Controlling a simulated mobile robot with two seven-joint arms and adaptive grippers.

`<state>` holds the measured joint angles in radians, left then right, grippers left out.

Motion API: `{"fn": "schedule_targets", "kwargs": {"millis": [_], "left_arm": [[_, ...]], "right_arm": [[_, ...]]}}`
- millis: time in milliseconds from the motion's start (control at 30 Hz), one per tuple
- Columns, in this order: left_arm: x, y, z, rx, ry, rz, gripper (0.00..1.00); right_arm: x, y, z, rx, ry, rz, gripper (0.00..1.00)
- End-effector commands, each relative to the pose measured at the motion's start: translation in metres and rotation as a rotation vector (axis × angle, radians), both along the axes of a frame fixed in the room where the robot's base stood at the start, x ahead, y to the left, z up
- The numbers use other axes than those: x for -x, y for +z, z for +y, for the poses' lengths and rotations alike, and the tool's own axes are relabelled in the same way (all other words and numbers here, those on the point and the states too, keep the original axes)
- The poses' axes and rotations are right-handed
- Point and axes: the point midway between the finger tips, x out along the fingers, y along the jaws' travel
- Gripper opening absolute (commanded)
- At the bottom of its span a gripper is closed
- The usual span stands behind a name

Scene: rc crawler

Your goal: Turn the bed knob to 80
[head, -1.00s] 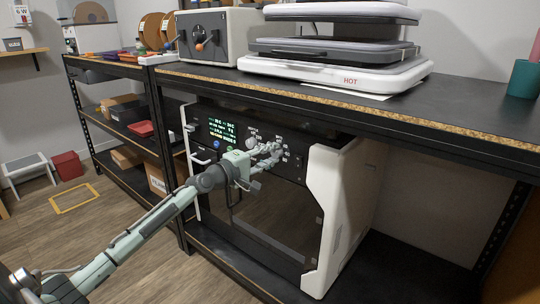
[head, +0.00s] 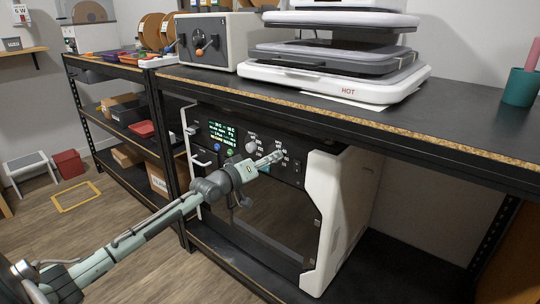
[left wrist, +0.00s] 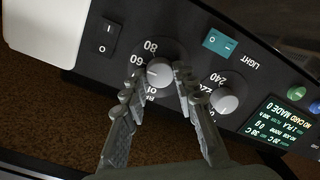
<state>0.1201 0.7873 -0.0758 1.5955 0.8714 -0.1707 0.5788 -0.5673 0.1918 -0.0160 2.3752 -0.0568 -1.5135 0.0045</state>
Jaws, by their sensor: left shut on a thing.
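The bed knob (left wrist: 160,73) is a small light grey knob on the printer's black front panel, seen upside down in the left wrist view. Its dial shows 60 and 80 around it; part of the scale and label is hidden by a finger. My left gripper (left wrist: 160,80) is shut on the knob, one finger on each side. In the head view my left gripper (head: 270,161) reaches the panel and hides the knob. The exact setting of the knob's pointer is too small to tell. My right gripper is not in view.
A second knob (left wrist: 223,101), marked 220 and 240, sits close beside my finger. A teal light switch (left wrist: 219,43), a black rocker switch (left wrist: 105,35) and a display (left wrist: 277,124) share the panel. The bench edge (head: 350,120) overhangs the printer (head: 333,215).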

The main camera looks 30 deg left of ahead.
Motion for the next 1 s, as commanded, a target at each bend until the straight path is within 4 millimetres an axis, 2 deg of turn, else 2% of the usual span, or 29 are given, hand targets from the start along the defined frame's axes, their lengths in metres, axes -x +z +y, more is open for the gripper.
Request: {"fn": "schedule_targets", "kwargs": {"millis": [300,600,1000], "left_arm": [[0.0,0.003,-0.002,-0.283,-0.001,-0.02,0.0],[0.0,0.002,-0.003,-0.554,-0.001,-0.042,0.0],[0.0,0.0,-0.004,-0.796,-0.001,-0.063,0.0]], "right_arm": [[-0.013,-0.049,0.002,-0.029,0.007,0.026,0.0],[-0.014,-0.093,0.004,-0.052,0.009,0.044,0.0],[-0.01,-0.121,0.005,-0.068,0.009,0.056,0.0]]}}
